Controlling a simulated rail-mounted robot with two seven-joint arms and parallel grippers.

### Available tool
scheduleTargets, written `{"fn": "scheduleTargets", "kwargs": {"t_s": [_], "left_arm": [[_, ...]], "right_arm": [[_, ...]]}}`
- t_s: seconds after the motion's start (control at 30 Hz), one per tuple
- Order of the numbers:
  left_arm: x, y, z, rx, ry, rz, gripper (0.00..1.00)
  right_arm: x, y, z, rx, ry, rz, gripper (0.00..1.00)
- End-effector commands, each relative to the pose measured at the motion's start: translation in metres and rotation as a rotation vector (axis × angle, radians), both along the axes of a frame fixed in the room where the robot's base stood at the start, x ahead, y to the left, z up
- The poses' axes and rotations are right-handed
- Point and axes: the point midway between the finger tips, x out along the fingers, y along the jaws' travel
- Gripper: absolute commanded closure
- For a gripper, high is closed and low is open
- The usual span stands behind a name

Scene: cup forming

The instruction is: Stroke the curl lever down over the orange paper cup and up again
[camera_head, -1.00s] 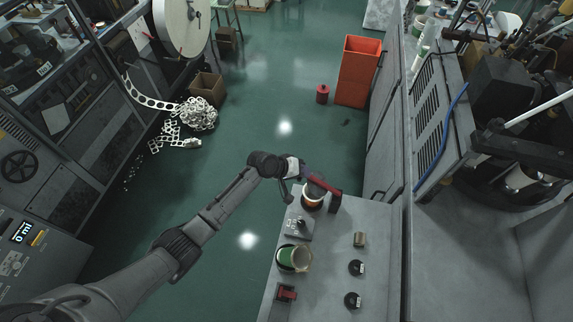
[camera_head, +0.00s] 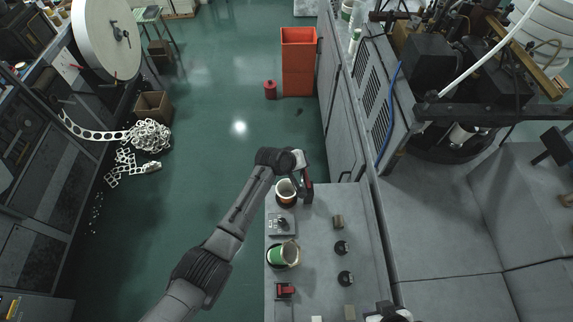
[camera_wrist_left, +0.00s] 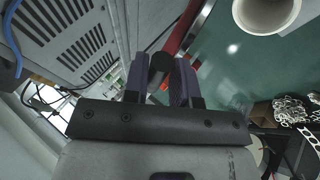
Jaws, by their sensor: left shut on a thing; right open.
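The orange paper cup (camera_head: 286,198) stands upright in its station at the far left corner of the bench, pale inside with a dark orange band low down. The red-and-dark curl lever (camera_head: 307,186) stands raised just right of the cup. My left gripper (camera_head: 300,163) is at the lever's top end. In the left wrist view its fingers (camera_wrist_left: 162,80) are shut on the dark lever grip (camera_wrist_left: 160,64). A pale round cup-like rim (camera_wrist_left: 266,12) shows at that view's top. My right gripper (camera_head: 388,314) is at the bottom edge, mostly cut off, and open.
On the bench (camera_head: 310,235) stand a green cup (camera_head: 285,254), a grey control box (camera_head: 282,223), a red clamp-like part (camera_head: 285,290), a small brown cylinder (camera_head: 338,221) and two black knobs (camera_head: 341,248). Grey machine cabinets border the right. Green floor lies left.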

Motion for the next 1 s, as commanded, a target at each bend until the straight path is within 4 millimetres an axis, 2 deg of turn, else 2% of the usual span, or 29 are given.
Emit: {"fn": "scheduleTargets", "kwargs": {"t_s": [0.03, 0.2, 0.67, 0.7, 0.83, 1.0], "left_arm": [[-0.0016, -0.0065, -0.0011, -0.007, 0.005, -0.001, 1.0], [-0.0015, -0.0131, -0.0008, -0.006, 0.005, -0.003, 1.0], [-0.0021, -0.0137, -0.0034, -0.004, 0.009, -0.001, 1.0], [-0.0022, -0.0136, -0.0035, -0.004, 0.009, -0.001, 0.72], [-0.0019, -0.013, -0.0033, -0.003, 0.008, -0.002, 0.6], [-0.0013, -0.012, -0.0027, -0.001, 0.006, -0.002, 0.59]], "right_arm": [[0.0, 0.0001, -0.0003, 0.0, 0.0, 0.0, 0.57], [-0.0002, 0.0007, -0.0002, 0.002, 0.0, -0.001, 0.57], [-0.0001, 0.0026, -0.0004, 0.009, 0.0, -0.005, 0.57], [-0.0002, 0.0026, -0.0004, 0.009, 0.0, -0.005, 0.57], [-0.0003, 0.0027, -0.0005, 0.009, 0.001, -0.005, 0.57], [-0.0004, 0.0021, -0.0003, 0.007, 0.001, -0.005, 0.57]]}}
